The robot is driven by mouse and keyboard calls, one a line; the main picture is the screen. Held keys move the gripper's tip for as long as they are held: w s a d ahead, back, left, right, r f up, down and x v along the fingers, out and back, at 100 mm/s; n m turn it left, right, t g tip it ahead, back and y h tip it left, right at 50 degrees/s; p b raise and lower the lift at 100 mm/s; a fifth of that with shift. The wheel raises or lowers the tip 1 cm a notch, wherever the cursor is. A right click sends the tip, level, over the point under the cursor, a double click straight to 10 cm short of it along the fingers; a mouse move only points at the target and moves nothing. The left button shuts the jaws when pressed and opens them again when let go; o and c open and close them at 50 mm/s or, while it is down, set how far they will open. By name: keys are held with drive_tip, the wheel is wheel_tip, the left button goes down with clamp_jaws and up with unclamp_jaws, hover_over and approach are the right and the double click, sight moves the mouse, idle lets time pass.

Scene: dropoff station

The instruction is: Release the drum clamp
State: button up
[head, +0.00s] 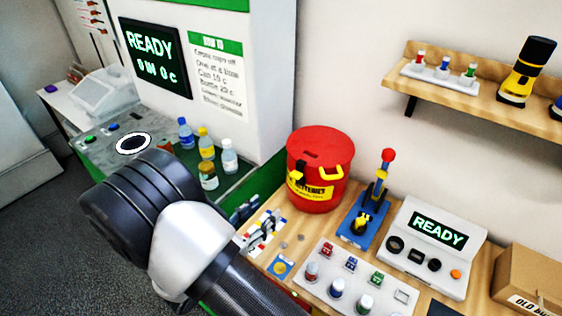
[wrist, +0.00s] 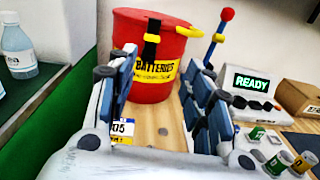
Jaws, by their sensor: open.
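In the head view my gripper (head: 262,230) is partly hidden by my arm, at the bench's left edge.
A blue device with a red-knobbed lever (head: 372,195) stands close right of the drum. A white READY console (head: 433,246), a battery tray (head: 340,290) and a cardboard box (head: 530,280) are further right. Bottles (head: 207,150) stand left, on the green-edged counter.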

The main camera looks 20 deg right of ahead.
sight(294, 177)
drive_tip(key=shift+n+t, duration=0.4)
drive_tip(key=x, duration=0.5)
drive_tip(key=b+x, duration=0.1)
drive_tip(key=x, duration=1.1)
drive_tip(key=shift+w+a+f, duration=0.2)
drive_tip(key=shift+w+f, duration=0.2)
drive_tip(key=shift+w, duration=0.05)
drive_tip(key=shift+c, duration=0.2)
clamp_jaws()
